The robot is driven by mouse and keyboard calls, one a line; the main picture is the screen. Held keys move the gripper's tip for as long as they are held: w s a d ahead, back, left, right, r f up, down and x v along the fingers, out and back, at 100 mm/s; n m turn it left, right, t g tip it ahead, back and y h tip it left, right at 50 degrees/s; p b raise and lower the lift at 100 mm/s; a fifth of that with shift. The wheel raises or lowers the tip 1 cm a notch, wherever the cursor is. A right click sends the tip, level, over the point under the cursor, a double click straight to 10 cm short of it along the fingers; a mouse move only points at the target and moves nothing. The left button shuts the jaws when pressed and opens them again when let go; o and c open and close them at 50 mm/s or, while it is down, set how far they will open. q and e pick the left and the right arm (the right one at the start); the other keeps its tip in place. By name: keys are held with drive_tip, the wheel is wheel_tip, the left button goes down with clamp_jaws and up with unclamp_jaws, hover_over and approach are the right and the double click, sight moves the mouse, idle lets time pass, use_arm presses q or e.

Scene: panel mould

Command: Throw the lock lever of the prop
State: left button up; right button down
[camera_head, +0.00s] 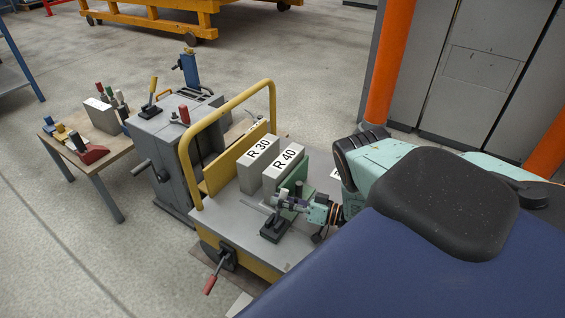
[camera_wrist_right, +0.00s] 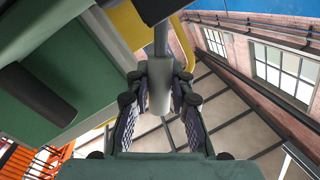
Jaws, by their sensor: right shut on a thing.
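My right gripper (camera_head: 285,202) reaches in over the grey cart top (camera_head: 225,213), beside a dark block-like base (camera_head: 274,231) and an upright green plate (camera_head: 297,174). A thin light rod (camera_head: 253,205) slants out to the left of the gripper. In the right wrist view the pads of my right gripper (camera_wrist_right: 160,105) are closed on a grey round-ended lever (camera_wrist_right: 160,90). The lever seems to be the prop's lock lever; its lower joint is hidden in the head view. My left gripper does not show.
Two grey blocks marked R 30 (camera_head: 250,178) and R 40 (camera_head: 278,178) stand close behind the gripper. A yellow handrail (camera_head: 188,160) borders the cart's left side. A red-handled lever (camera_head: 211,283) sticks out at the front. A grey machine (camera_head: 172,135) stands left of the cart.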

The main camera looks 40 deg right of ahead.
idle(0.6)
drive_tip(key=shift+s+a+r+n+p, duration=0.2)
drive_tip(key=shift+a+r+n+p, duration=0.3)
drive_tip(key=shift+n+p, duration=0.5)
drive_tip(key=shift+s+a+r+n+g+p, duration=0.15)
drive_tip(key=shift+a+n+g+p, duration=0.35)
drive_tip(key=shift+p, duration=0.55)
drive_tip(key=a+n+p, duration=0.1)
drive_tip(key=a+n+h+p, duration=0.1)
drive_tip(key=shift+s+n, duration=0.25)
drive_tip(key=shift+n, duration=0.05)
drive_tip(key=a+n+p, duration=0.1)
drive_tip(key=a+n+h+p, duration=0.1)
drive_tip(key=shift+s+f+n, duration=0.2)
drive_tip(key=shift+s+n, duration=0.1)
drive_tip(key=shift+n, duration=0.1)
drive_tip(key=shift+s+a+f+n+h+p, duration=0.15)
drive_tip(key=shift+a+f+n+p, duration=0.15)
drive_tip(key=shift+n, duration=0.25)
drive_tip(key=shift+s+a+f+n+h+p, duration=0.1)
drive_tip(key=shift+a+f+n+h+p, duration=0.1)
drive_tip(key=shift+a+n, duration=0.3)
drive_tip(key=shift+d, duration=0.1)
drive_tip(key=c, duration=1.4)
unclamp_jaws()
drive_tip(key=shift+c, duration=0.2)
